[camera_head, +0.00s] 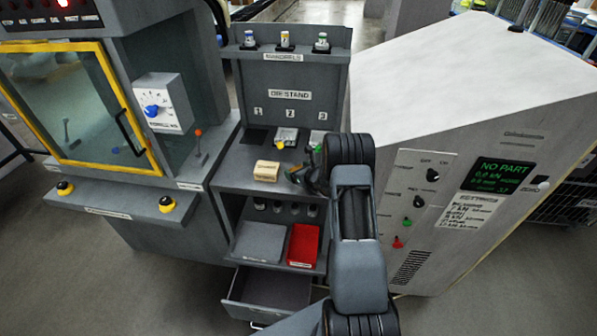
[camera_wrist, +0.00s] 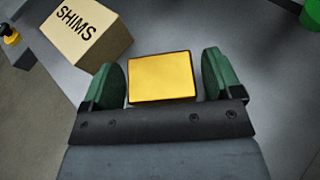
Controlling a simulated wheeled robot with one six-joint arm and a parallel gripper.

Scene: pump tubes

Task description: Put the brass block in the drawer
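The brass block (camera_wrist: 162,78) is a flat-faced yellow piece in the wrist view, lying between my two green fingers. My gripper (camera_wrist: 164,80) is around the block, with a narrow gap on each side, so it looks open. In the head view my gripper (camera_head: 303,174) is low over the bench, right of the shims box, and I cannot make out the block there. The drawer (camera_head: 268,290) at the bottom of the bench is pulled out, and its visible inside looks empty. My arm hides its right part.
The tan shims box (camera_head: 266,171) stands left of my gripper, also in the wrist view (camera_wrist: 86,38). A die stand (camera_head: 290,95) rises behind. A grey tray (camera_head: 260,243) and a red tray (camera_head: 303,245) are on the shelf above the drawer. A large grey cabinet (camera_head: 450,150) stands right.

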